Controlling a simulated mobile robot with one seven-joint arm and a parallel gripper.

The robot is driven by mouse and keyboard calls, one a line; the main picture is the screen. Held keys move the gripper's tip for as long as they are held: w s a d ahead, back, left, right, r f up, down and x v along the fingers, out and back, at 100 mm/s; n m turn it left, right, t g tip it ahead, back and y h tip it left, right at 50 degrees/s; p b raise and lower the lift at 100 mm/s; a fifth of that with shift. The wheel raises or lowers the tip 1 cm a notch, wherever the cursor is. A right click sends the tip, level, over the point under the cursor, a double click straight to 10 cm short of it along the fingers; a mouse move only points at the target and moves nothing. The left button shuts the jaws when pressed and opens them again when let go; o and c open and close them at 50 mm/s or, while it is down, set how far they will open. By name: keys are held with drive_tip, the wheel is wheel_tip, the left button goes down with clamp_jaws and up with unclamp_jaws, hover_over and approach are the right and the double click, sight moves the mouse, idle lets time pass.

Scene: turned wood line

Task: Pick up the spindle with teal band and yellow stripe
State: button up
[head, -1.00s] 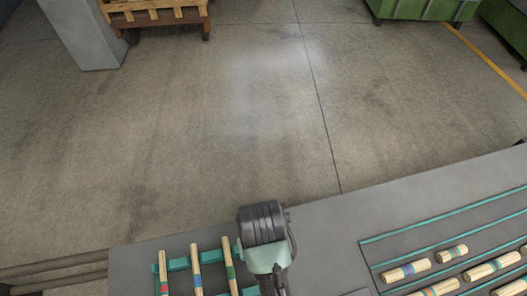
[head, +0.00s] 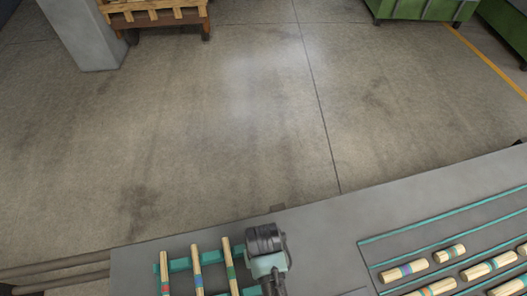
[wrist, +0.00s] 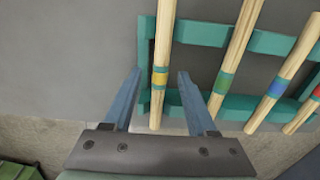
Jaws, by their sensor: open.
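The spindle with teal band and yellow stripe (wrist: 161,77) is pale wood and lies across a teal rack at its left end in the wrist view. My gripper (wrist: 160,72) is open, with one blue finger on each side of this spindle in that view. I cannot tell how far the fingers are above it. In the head view, my gripper's fingers and this spindle are hidden by my arm.
The teal rack (wrist: 272,42) also holds a green-banded spindle (wrist: 228,75), a blue-banded spindle (wrist: 278,85) and a red-banded one (wrist: 314,95). More spindles, such as one at the right (head: 404,271), lie between teal strips on the grey table (head: 320,232).

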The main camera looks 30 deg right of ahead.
clamp_jaws()
idle(0.4)
